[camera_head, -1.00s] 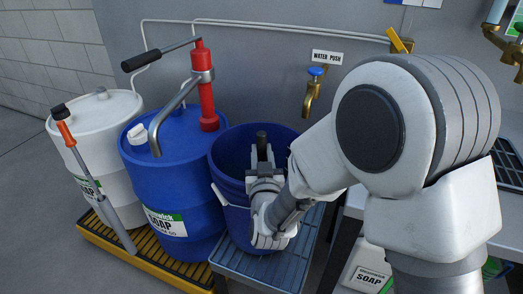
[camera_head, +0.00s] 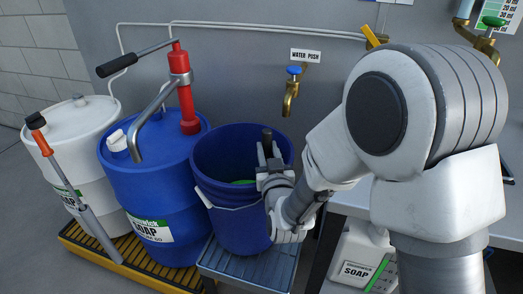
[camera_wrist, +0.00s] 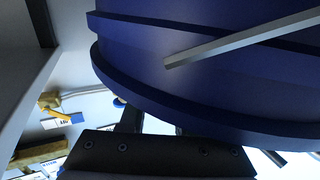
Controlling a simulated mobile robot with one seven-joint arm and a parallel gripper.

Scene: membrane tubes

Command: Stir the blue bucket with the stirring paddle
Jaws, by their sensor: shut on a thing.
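The blue bucket (camera_head: 228,222) stands upright on a grey slatted stand, its open top facing up. Something green (camera_head: 241,182) shows inside it; I cannot tell if it is contents or part of the paddle. The dark gripper body is at the bottom.
A blue soap drum (camera_head: 160,190) with a red pump stands close left of the bucket, and a white drum (camera_head: 72,135) beyond it. A brass tap (camera_head: 291,95) is on the wall behind. A white soap jug (camera_head: 362,255) sits below right, under a counter.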

